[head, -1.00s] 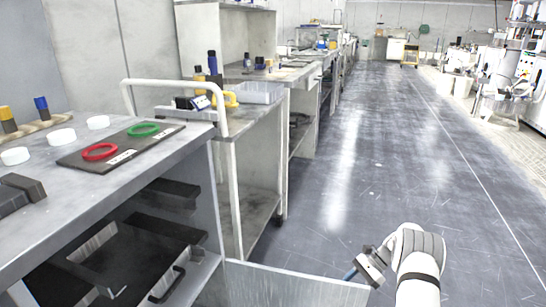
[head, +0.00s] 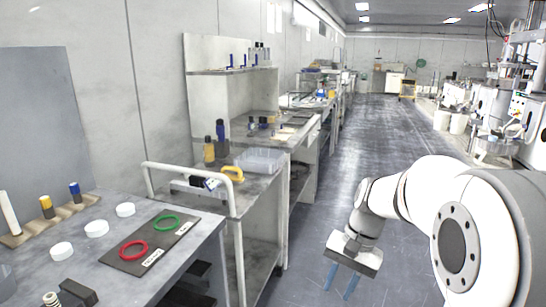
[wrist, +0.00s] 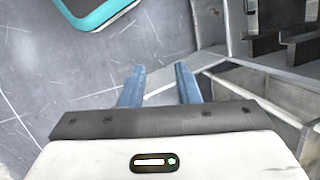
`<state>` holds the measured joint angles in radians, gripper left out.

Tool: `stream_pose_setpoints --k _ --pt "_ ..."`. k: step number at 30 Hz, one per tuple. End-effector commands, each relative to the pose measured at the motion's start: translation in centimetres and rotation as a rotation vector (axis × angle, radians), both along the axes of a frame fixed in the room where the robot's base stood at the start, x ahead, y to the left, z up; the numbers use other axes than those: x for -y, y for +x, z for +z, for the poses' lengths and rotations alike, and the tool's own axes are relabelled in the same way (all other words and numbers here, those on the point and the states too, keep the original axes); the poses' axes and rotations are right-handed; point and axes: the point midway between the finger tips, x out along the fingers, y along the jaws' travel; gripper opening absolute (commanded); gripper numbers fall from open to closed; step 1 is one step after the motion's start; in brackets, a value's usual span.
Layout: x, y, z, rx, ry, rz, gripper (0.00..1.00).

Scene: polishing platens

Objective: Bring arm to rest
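My gripper (head: 340,284) hangs from my white arm at the lower right of the head view, over the aisle floor (head: 375,140). Its two blue fingers point down. In the wrist view the gripper (wrist: 160,82) shows its fingers apart, with only floor and a cabinet edge behind the gap. It is open and holds nothing. The gripper is to the right of the bench and the cart and touches neither.
A grey bench (head: 185,270) at left bears a dark mat (head: 150,241) with a red ring (head: 133,250) and a green ring (head: 166,223), plus white discs. A cart (head: 240,205) stands behind it. The wrist view shows an open cabinet (wrist: 265,85) at right. The aisle is free.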

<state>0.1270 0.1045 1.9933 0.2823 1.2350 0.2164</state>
Motion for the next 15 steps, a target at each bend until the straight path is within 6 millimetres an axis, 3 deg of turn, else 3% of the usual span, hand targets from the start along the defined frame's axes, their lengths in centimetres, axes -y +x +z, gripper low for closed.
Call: stream_pose_setpoints --k 1,6,10,15 --pt "-0.2 -1.7 3.1 0.046 -0.029 0.041 0.29" --pt "-0.3 -6.9 7.7 0.190 -0.135 0.185 0.29" --pt "-0.1 -10.4 10.2 0.291 -0.209 0.293 0.29" --pt "0.2 -13.3 11.6 0.384 -0.276 0.393 0.29"
